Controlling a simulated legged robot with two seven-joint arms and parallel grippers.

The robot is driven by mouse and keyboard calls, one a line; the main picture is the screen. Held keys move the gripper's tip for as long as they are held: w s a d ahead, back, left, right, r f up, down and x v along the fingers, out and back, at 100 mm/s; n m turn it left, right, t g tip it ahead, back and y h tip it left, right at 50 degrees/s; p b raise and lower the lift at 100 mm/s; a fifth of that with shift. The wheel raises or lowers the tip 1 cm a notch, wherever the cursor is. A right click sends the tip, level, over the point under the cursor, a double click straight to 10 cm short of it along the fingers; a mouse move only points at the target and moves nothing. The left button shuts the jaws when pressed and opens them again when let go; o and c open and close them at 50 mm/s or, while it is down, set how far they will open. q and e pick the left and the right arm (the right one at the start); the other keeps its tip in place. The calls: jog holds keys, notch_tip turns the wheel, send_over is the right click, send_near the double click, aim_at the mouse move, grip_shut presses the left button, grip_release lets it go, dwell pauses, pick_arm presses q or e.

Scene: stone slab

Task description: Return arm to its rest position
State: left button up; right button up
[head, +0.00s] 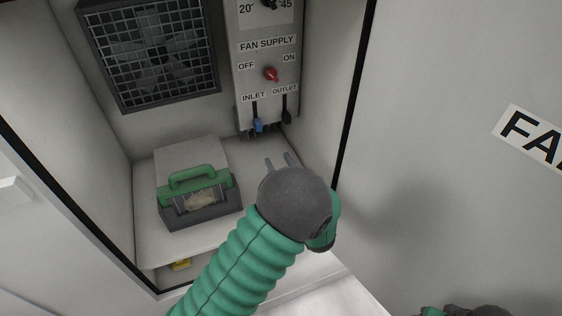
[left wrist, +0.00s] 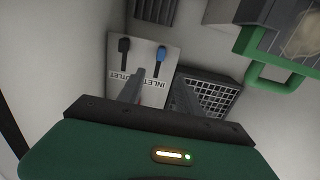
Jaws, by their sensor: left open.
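My left arm comes in from the bottom of the head view, with a green ribbed sleeve and a dark grey wrist. My left gripper (head: 280,161) is inside the cabinet, below the control panel (head: 267,60). Its two thin fingers stand apart and hold nothing. In the left wrist view the fingers (left wrist: 160,92) point toward the panel's lower end, with a blue lever (left wrist: 160,55) and a black lever (left wrist: 124,48). A dark green and black part at the bottom right edge of the head view may be my right arm; its gripper cannot be made out.
A grey box with a green handle (head: 193,177) stands on the cabinet shelf (head: 150,246), left of my gripper. A grilled fan (head: 155,55) is on the back wall. The open door (head: 440,130) stands close on the right. A yellow item (head: 181,265) is under the shelf.

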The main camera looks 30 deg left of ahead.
pick_arm(q)
jog(key=s+d+f+m+g+h, duration=0.1)
jog(key=s+d+f+m+h, duration=0.15)
jog(key=d+h, duration=0.3)
jog(key=s+d+f+m+g+h, duration=0.2)
jog(key=d+f+m+h, duration=0.15)
jog(key=h, duration=0.35)
jog(key=s+f+m+g+h, duration=0.1)
jog(key=s+g, duration=0.5)
jog(key=s, duration=1.1)
jog(key=f+m, duration=0.1)
jog(key=m, duration=0.1)
jog(key=shift+m, duration=0.4)
jog(key=shift+a, duration=0.1)
